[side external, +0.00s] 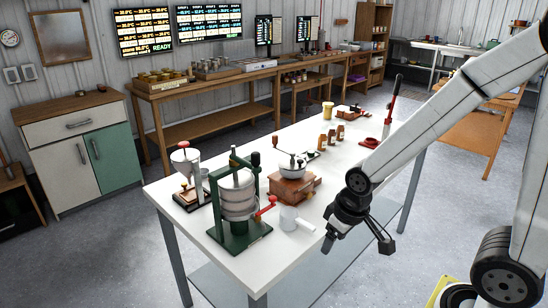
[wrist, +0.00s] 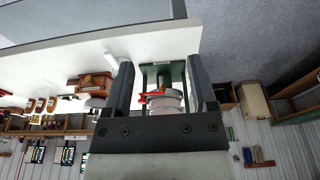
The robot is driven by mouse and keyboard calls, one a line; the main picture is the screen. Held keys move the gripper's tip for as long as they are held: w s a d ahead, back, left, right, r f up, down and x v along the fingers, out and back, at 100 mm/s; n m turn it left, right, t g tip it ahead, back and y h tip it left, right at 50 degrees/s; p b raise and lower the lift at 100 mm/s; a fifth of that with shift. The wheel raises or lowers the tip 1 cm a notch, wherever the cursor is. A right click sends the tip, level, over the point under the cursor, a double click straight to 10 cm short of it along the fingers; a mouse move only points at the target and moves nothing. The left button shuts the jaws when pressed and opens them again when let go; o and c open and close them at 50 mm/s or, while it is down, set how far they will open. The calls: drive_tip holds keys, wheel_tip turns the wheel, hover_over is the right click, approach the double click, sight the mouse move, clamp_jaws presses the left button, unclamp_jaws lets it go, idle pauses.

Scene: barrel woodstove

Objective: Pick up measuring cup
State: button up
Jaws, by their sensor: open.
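A small white cup (side external: 288,218), which looks like the measuring cup, stands on the white table (side external: 330,168) near its front edge. A pale handle-like part points right from it. My gripper (side external: 358,246) is to the right of the cup and apart from it, out past the table's front edge. Its two fingers are spread with nothing between them. In the wrist view my gripper (wrist: 160,68) is also open, with a green-framed press seen beyond the fingers. A white shape beside the left finger may be the cup, but I cannot tell surely.
The green press (side external: 238,200) with a red handle stands just left of the cup. A wooden grinder (side external: 294,186) stands behind it. Floor is clear in front of the table.

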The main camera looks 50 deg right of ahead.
drive_tip(key=w+d, duration=0.3)
drive_tip(key=w, duration=0.4)
drive_tip(key=g, duration=0.3)
hover_over(298, 219)
drive_tip(key=f, duration=1.1)
drive_tip(key=shift+s+a+f, duration=0.2)
drive_tip(key=shift+a+f, duration=0.05)
drive_tip(key=shift+a, duration=0.15)
drive_tip(key=shift+w+d+f, duration=0.2)
drive_tip(key=shift+d+f, duration=0.1)
drive_tip(key=shift+f, duration=1.35)
drive_tip(key=shift+f, duration=0.15)
drive_tip(key=shift+w+d+f, duration=0.1)
drive_tip(key=shift+f, duration=2.35)
